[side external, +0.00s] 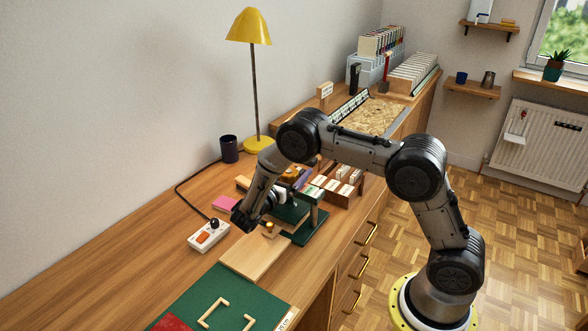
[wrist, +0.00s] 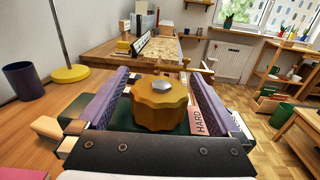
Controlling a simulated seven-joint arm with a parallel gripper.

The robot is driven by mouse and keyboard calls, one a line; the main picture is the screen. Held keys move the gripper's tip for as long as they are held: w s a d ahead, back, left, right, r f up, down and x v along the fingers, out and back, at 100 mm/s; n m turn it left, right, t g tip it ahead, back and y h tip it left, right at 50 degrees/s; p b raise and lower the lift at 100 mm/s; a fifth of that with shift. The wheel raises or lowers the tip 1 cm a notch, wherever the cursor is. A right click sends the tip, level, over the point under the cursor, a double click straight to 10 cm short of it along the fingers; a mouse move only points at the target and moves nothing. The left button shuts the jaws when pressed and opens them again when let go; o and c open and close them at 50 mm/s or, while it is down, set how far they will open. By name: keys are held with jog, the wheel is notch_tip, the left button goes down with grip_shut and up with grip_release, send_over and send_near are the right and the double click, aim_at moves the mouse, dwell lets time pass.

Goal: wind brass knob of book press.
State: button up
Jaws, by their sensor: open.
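The brass knob (wrist: 161,103) is large in the middle of the wrist view, with a scalloped rim and a bright metal piece on top. My gripper (wrist: 158,76) is open, with one purple-padded finger on each side of the knob. The dark green book press (side external: 312,228) stands on the wooden desk in the side view, partly hidden by my arm. A pink label reading "HARD" (wrist: 198,122) shows beside the knob.
A dark cup (side external: 229,149) and a yellow lamp (side external: 250,27) stand behind the press. A power strip (side external: 208,235) lies to its left. A pale board (side external: 254,258) and a green mat (side external: 222,300) lie in front. A wooden card rack (side external: 345,190) is close on the right.

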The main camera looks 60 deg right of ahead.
jog(key=shift+d, duration=0.7)
jog(key=c, duration=1.4)
jog(key=shift+w, duration=0.1)
jog(key=shift+n+t, duration=0.4)
jog(key=shift+t, duration=0.3)
jog(key=shift+w+a+n+t+y, duration=0.1)
jog(key=shift+w+n+t+y, duration=0.15)
jog(key=shift+n+t+y, duration=0.6)
jog(key=shift+w+a+n+t+y, duration=0.1)
jog(key=shift+w+n+t+y, duration=0.1)
jog(key=shift+n+t, duration=1.2)
jog(key=shift+w+a+n+t+y, duration=0.1)
jog(key=shift+w+n+t+y, duration=0.3)
jog(key=shift+t, duration=1.25)
jog(key=shift+s+y, duration=0.1)
jog(key=shift+y, duration=0.15)
